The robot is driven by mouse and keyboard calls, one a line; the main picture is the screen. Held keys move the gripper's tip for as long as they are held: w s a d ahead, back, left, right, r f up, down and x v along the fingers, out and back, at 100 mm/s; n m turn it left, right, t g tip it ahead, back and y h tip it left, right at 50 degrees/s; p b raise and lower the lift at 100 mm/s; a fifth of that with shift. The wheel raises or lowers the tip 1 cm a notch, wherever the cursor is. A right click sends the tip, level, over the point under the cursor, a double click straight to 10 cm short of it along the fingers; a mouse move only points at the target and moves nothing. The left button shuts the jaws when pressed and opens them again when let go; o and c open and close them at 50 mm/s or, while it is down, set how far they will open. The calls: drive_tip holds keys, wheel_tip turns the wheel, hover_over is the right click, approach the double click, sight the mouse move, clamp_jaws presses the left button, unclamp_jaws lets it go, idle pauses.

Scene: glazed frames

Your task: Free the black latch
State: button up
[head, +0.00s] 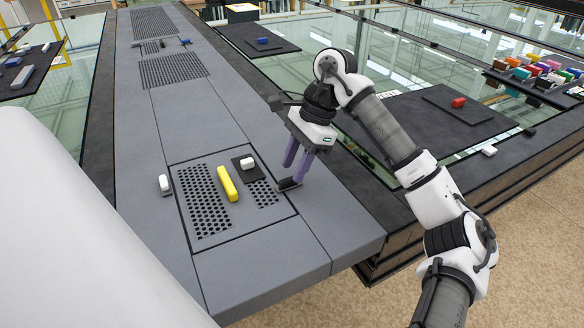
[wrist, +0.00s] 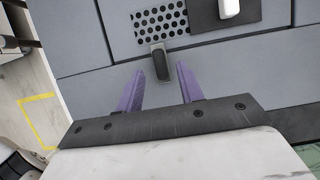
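The black latch (head: 288,184) lies at the right edge of the perforated panel (head: 182,208) on the grey counter. In the wrist view the latch (wrist: 160,62) is a short dark bar, its far end overlapping the edge of the holes. My gripper (head: 294,174) has purple fingers pointing down over the latch. In the wrist view my gripper (wrist: 160,70) is open, with the latch's near end between and just beyond the fingertips. No contact shows. The exact height of the fingers above the counter is hard to tell.
A yellow bar (head: 227,184) lies across the panel. A white block (head: 247,163) sits on a dark square plate beside it, close to the latch. Another white piece (head: 164,184) is at the panel's left. The counter right of the latch is clear.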

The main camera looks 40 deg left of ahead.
sight(288, 182)
drive_tip(key=shift+x, duration=1.2)
clamp_jaws()
